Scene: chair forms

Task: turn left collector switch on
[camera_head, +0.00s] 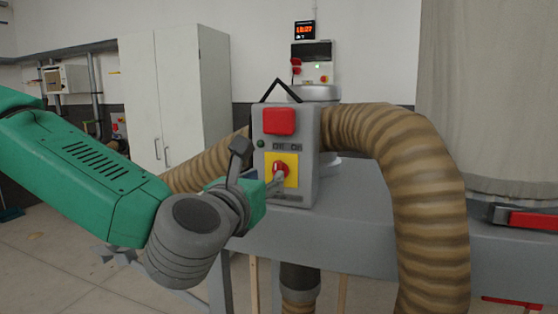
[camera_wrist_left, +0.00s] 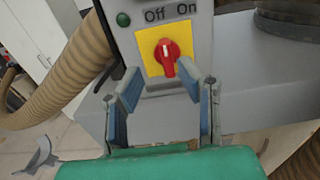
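The left collector switch is a red rotary knob (camera_head: 281,169) on a yellow plate, on the front of a grey control box (camera_head: 302,190). Its labels above read Off and On. In the left wrist view the knob (camera_wrist_left: 169,57) has a white mark near its upper end, pointing roughly up, nearer the Off side. My left gripper (camera_head: 262,170) is in front of the box at the knob's lower left. In the wrist view its two blue-padded fingers (camera_wrist_left: 160,78) are apart, with nothing between them, just below the knob. Contact with the knob cannot be told. My right gripper is out of view.
A large red button (camera_head: 279,121) sits above the knob, with a green lamp (camera_wrist_left: 123,19) beside it. Ribbed brown hoses (camera_head: 415,170) flank the box. A grey machine body (camera_head: 400,240) lies behind and below. A white cabinet (camera_head: 180,90) stands at the back left.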

